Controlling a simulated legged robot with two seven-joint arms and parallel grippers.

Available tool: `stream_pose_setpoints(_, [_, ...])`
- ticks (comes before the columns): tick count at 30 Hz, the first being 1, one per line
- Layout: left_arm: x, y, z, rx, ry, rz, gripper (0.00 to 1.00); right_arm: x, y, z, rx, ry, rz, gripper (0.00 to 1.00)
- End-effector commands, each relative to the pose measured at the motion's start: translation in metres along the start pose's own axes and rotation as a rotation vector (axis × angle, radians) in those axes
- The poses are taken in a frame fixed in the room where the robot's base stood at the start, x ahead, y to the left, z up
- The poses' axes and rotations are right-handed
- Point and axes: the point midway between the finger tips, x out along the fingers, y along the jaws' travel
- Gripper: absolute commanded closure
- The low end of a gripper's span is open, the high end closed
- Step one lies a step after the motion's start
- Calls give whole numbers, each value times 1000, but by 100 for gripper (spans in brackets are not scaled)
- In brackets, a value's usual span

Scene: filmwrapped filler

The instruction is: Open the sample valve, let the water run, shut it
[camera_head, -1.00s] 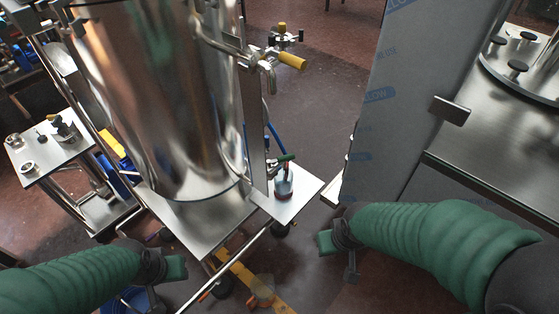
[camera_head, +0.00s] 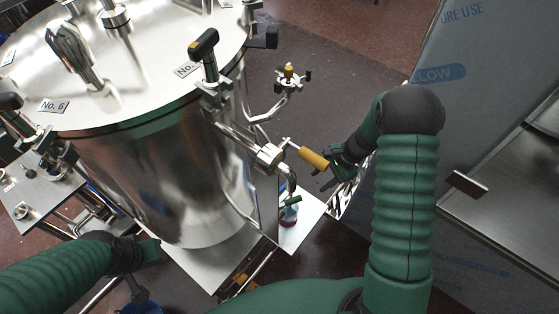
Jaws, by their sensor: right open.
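The sample valve (camera_head: 268,157) is a steel fitting on the side of the large steel tank (camera_head: 165,190). Its yellow handle (camera_head: 313,158) points right and slightly down. A curved spout (camera_head: 291,181) hangs below the valve. A small bottle with a green top (camera_head: 289,213) stands below the spout on a steel shelf. My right gripper (camera_head: 331,172) is open, with its fingers close beside the handle's outer end; I cannot tell whether they touch it. My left gripper (camera_head: 153,253) is low at the tank's front left, away from the valve; its fingers do not show clearly. I see no running water.
A film-wrapped panel (camera_head: 440,110) stands to the right, with a metal tab (camera_head: 467,186) sticking out. A small side table (camera_head: 50,190) with fittings is at the left. Clamps (camera_head: 205,65) stick up from the tank lid's edge. Open floor lies behind the valve.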

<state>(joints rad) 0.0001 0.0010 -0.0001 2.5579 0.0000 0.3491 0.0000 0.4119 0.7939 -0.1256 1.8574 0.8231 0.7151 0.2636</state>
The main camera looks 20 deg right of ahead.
Motion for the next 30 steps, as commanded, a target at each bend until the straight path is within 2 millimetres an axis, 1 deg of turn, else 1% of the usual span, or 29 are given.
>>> stream_pose_setpoints(1, [-9, 0, -1, 0, -2, 0, 64, -6, -1, -4, 43, -10, -13, 56])
stream_pose_setpoints(5, [-7, 0, 0, 1, -3, 0, 64, 4, -1, -6, 70, -16, -24, 56])
stream_pose_setpoints(8, [-10, 0, -1, 0, -3, 0, 64, 22, -3, -4, 67, -15, -20, 56])
stream_pose_setpoints(15, [-20, 0, -3, 0, -3, 0, 64, 88, -7, -6, 68, -19, -13, 56])
stream_pose_setpoints(21, [-28, 0, -6, 0, -2, 0, 64, 137, -8, -6, 65, -18, -16, 56])
stream_pose_setpoints(25, [-30, 0, -6, 0, -2, 0, 64, 158, -8, -6, 65, -16, -19, 56])
stream_pose_setpoints(27, [-31, 0, -6, 0, -2, 0, 64, 164, -8, -6, 64, -16, -19, 56])
stream_pose_setpoints(30, [-31, 0, -6, 0, -2, 0, 64, 169, -9, -6, 64, -15, -19, 56])
